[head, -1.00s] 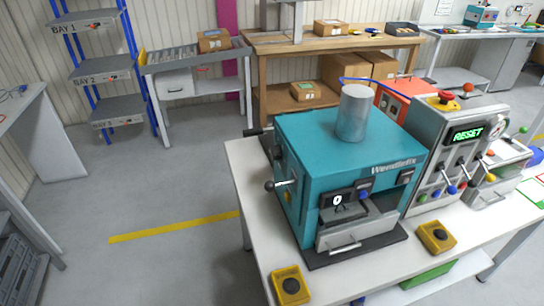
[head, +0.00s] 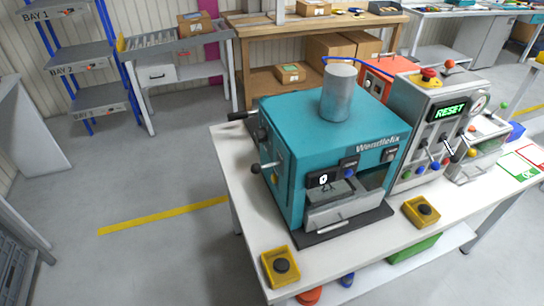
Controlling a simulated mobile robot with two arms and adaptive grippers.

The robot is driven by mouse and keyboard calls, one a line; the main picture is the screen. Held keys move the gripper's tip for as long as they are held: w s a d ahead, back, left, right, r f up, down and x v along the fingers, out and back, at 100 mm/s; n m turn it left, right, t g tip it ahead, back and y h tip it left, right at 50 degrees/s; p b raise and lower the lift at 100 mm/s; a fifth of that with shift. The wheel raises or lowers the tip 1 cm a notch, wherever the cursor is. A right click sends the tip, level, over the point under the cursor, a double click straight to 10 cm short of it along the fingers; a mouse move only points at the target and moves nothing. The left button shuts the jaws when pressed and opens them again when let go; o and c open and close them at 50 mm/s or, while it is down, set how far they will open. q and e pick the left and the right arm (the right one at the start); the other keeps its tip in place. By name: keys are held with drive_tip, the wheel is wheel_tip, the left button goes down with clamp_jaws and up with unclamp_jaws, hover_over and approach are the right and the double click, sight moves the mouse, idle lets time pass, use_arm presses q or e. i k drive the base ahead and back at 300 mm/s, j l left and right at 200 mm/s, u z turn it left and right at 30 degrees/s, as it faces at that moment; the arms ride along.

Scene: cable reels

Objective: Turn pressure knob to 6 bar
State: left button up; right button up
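A teal machine (head: 325,120) marked Wendelfix stands on the white table, with a grey cylinder (head: 339,92) on top. Its left side carries a dark round knob-like part (head: 263,134), a black handle (head: 239,116) and a ball-ended lever (head: 256,168). I cannot tell which part is the pressure knob. A grey control box (head: 421,130) stands to its right, with a green RESET display (head: 450,111), several coloured-ball levers and a round white gauge (head: 478,103). The gauge reading is too small to make out. Neither of my grippers is in view.
A wooden bench (head: 245,50) and blue-post shelves (head: 97,65) stand behind. Open grey floor lies left of the white table (head: 228,160), crossed by a yellow line (head: 165,215).

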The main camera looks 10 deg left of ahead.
sight(261, 135)
drive_tip(key=i+j+z, duration=0.1)
drive_tip(key=j, duration=0.25)
drive_tip(key=i+j+z, duration=0.15)
drive_tip(key=j, duration=0.25)
drive_tip(key=i+j+z, duration=0.1)
drive_tip(key=j, duration=0.3)
drive_tip(key=i+l, duration=0.05)
drive_tip(key=i, duration=0.05)
